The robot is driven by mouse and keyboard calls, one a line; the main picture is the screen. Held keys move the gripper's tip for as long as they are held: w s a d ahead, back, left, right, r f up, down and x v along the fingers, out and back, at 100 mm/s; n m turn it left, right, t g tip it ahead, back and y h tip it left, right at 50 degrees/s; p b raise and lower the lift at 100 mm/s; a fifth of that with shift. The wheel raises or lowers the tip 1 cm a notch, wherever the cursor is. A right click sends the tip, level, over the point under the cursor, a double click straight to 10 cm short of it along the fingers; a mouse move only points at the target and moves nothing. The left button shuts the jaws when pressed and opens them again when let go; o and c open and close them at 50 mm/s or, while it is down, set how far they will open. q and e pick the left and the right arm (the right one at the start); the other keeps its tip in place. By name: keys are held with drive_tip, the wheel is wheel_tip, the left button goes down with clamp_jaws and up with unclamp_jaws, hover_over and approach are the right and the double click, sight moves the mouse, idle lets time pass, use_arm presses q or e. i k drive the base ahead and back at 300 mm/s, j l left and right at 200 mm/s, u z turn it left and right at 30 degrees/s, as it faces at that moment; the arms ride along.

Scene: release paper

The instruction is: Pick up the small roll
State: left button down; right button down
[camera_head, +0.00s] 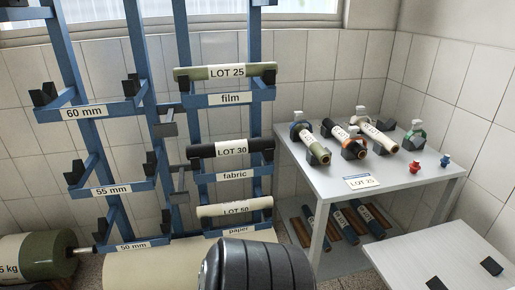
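Small rolls lie in dark cradles on the grey table (335,183). The left one is an olive and tan roll (311,143), the middle one is a roll with dark and orange-brown parts (347,138), and the right one is a cream roll (380,138). Their label text is too small to read surely. A card reading LOT 25 (361,182) lies at the table's front edge. Which roll the task means cannot be told from this view. Neither of my grippers shows.
A blue rack (165,130) holds rolls labelled LOT 25 (226,72), LOT 30 (231,149) and LOT 50 (235,210). A white surface (450,250) is at lower right. A dark ribbed shape (258,266) blocks the bottom centre.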

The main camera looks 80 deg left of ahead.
sight(210, 210)
drive_tip(key=k+u, duration=0.1)
drive_tip(key=u, duration=0.3)
drive_tip(key=k+j+u, duration=0.1)
drive_tip(key=u, duration=0.3)
drive_tip(key=k+u, duration=0.1)
drive_tip(key=u, duration=1.85)
drive_tip(key=i, duration=0.05)
